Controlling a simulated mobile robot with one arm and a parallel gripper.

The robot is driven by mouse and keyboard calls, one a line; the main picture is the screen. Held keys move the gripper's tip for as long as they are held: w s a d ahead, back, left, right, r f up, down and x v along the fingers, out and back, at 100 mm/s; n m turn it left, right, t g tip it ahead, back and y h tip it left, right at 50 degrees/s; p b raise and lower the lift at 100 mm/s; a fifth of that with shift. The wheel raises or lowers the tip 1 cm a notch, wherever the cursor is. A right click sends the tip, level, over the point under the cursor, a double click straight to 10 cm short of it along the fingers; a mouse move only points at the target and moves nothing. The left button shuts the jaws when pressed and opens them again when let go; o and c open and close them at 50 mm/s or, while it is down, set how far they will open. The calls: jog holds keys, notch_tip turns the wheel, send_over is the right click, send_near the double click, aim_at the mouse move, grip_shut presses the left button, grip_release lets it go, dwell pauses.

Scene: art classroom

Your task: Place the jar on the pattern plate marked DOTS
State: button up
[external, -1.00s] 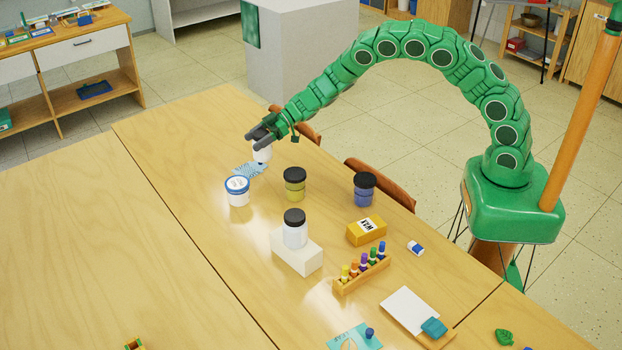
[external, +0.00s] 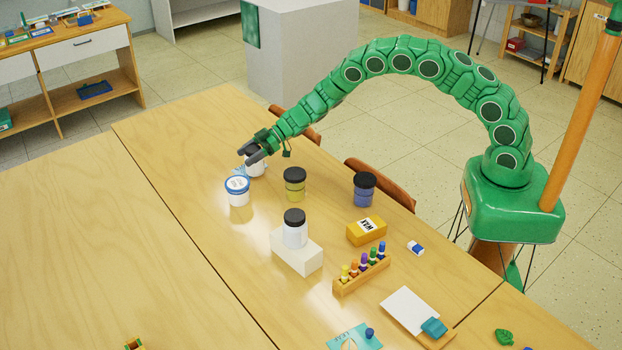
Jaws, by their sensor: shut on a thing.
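My gripper (external: 249,155) is shut on a small white jar (external: 257,168) at the far end of the table. The jar's top is largely hidden by the fingers. A blue patterned plate (external: 240,169) lies below it, mostly hidden by the jar and gripper. I cannot read a mark on the plate, nor tell whether the jar touches it. A teal patterned card (external: 345,341) lies at the near edge, partly cut off, its lettering unclear.
A blue-lidded white jar (external: 237,192) stands close in front of the plate. A yellow jar (external: 294,185) and a blue jar (external: 364,190) stand to the right. A black-lidded jar (external: 295,232) stands on a white block (external: 297,257).

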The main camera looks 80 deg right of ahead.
jog(key=shift+f, duration=0.25)
jog(key=o, duration=1.4)
jog(key=shift+o, duration=0.2)
jog(key=shift+r, duration=0.1)
jog(key=v, duration=1.2)
